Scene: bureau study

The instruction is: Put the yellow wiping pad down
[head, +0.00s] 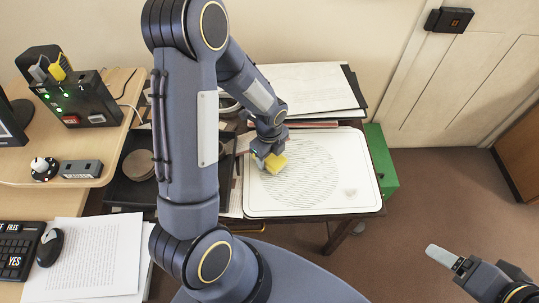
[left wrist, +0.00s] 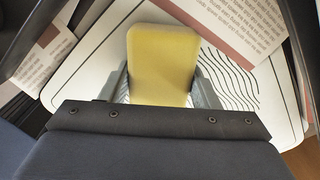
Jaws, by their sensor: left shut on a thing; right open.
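The yellow wiping pad (head: 276,163) is in the jaws of my left gripper (head: 268,158), over the left part of a white board with a dark rim (head: 350,150). In the left wrist view the pad (left wrist: 163,62) stands out between the two grey fingers, which are shut on its sides. I cannot tell whether the pad touches the board. A round patch of wavy grey lines (head: 300,172) is on the board beside the pad. My right gripper (head: 450,262) is at the lower right, away from the board, and appears empty; its far finger is cut off from clear view.
Papers and a dark folder (head: 315,88) lie behind the board. A green box (head: 381,160) stands at its right. A black tray with a round item (head: 140,164) is left. The desk holds a control box (head: 85,105), keyboard (head: 15,250) and mouse (head: 50,247).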

